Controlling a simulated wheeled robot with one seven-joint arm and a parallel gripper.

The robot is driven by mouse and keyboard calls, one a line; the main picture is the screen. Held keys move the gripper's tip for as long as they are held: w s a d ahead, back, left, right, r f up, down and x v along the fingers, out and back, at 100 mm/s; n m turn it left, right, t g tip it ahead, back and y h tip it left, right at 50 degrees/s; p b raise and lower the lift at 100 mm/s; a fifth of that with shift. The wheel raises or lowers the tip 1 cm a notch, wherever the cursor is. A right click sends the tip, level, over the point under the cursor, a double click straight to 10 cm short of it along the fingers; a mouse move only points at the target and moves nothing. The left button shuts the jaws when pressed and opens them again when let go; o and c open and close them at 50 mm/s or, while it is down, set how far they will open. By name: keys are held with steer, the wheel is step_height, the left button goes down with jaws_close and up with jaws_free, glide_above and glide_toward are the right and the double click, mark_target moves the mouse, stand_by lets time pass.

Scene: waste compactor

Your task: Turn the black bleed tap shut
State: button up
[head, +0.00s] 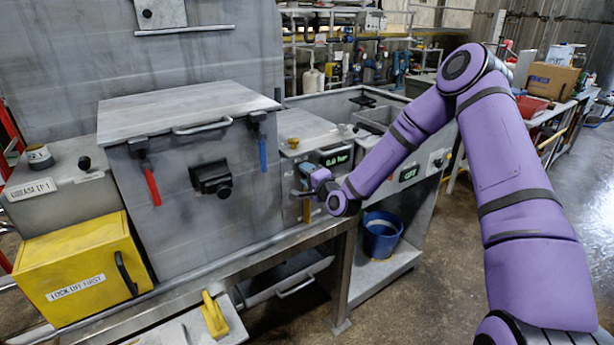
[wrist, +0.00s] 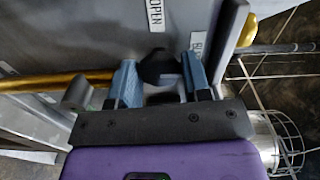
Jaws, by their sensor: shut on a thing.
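My gripper (head: 306,181) is at the front of the grey panel below a small green display (head: 336,158). In the wrist view, the two blue fingers of my gripper (wrist: 161,78) stand on either side of the black bleed tap (wrist: 160,67) and are shut on it. Only part of the tap shows between the fingers. In the head view my gripper and wrist hide it. A white OPEN label (wrist: 155,15) is on the panel beyond the tap. A second label (wrist: 197,42) is partly hidden by the right finger.
A brass pipe (wrist: 55,82) runs beside the left finger. The compactor box (head: 205,210), with red (head: 152,187) and blue (head: 262,152) handles, stands left of my gripper. A yellow lock-off box (head: 80,270) is at far left. A blue bucket (head: 381,238) sits below right.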

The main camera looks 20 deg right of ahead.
steer(key=shift+f, duration=0.1)
stand_by(0.3)
steer(key=o, duration=0.9)
steer(key=shift+o, duration=0.2)
steer(key=v, duration=1.1)
steer(key=shift+w, duration=0.1)
